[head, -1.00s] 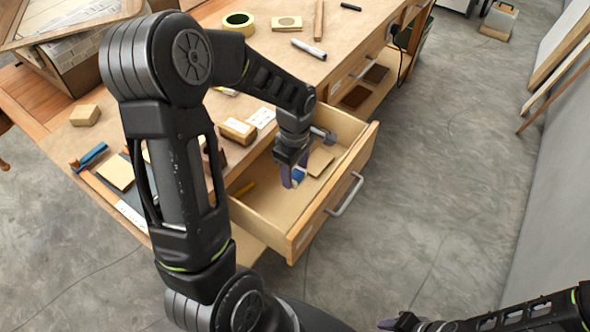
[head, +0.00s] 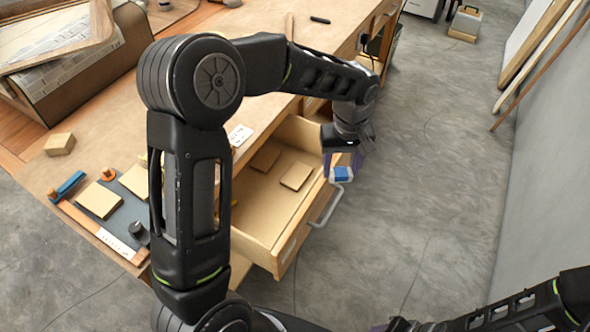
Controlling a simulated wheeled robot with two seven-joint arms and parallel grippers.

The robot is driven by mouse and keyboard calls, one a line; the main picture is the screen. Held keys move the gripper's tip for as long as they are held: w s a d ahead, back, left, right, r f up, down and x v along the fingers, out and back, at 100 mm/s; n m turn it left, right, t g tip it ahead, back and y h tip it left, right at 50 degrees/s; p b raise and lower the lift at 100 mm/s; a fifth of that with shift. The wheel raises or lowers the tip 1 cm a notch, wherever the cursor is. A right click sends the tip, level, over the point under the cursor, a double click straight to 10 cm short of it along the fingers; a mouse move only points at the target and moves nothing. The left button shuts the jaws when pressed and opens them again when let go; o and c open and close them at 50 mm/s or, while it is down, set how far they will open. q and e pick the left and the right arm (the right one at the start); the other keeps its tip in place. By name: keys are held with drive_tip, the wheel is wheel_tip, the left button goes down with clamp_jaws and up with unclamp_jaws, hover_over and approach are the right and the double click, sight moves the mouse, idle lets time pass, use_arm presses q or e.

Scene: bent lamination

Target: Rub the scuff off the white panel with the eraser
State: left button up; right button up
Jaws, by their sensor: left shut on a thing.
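My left gripper (head: 345,163) is shut on a small block with a blue sleeve and a white end, the eraser (head: 342,174). It holds the eraser in the air by the front of the open drawer, near the drawer's metal handle. Pale boards lean on the wall at the upper right, and the front one (head: 530,38) has a whitish face. I cannot tell whether it is the white panel, and I see no scuff. My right gripper (head: 395,325) is only partly in view at the bottom edge, and its fingers are unclear.
The open drawer (head: 268,232) holds flat tan blocks (head: 297,176). The workbench (head: 100,150) carries a tan block (head: 59,144), a blue tool (head: 70,184) and a black knob (head: 138,231).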

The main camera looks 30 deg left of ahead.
use_arm(q)
drive_tip(key=w+d+r+m, duration=0.1)
drive_tip(key=d+m, duration=0.6)
drive_tip(key=d, duration=0.5)
drive_tip(key=shift+w+d+r, duration=0.15)
drive_tip(key=shift+w+r, duration=0.1)
drive_tip(key=shift+w, duration=0.15)
